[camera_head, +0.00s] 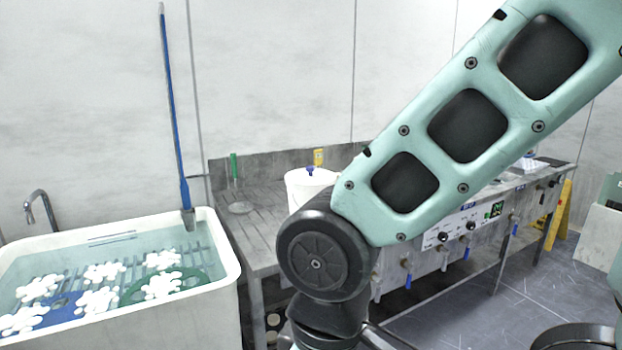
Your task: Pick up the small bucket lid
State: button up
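A white bucket (298,196) stands on the grey metal bench, left of centre. Its white lid (300,176) has a small blue knob (310,170) on top, and the lid appears to sit on the bucket. My teal arm crosses in front and hides the bucket's lower right part. The arm runs down to a dark joint at the bottom centre. My gripper is outside the picture, so its fingers cannot be seen.
The metal bench (262,222) carries a green-handled tool (234,168) and a yellow bottle (318,157). A white tub (150,318) of water with white floating pieces stands at left, a blue pole (172,110) leaning at its back. Valves and controls line the bench front. Floor (540,285) shows at right.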

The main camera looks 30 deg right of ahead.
aim_at(310, 176)
jog(key=z, duration=0.75)
jog(key=i+j+z, duration=0.15)
jog(key=z, duration=0.25)
jog(key=i+j+z, duration=0.25)
jog(key=z, duration=0.15)
jog(key=i+j+z, duration=0.4)
jog(key=i+j, duration=0.15)
jog(key=j, duration=0.2)
jog(key=i+j+z, duration=0.1)
jog(key=j, duration=0.25)
jog(key=i+j, duration=0.2)
jog(key=j, duration=0.15)
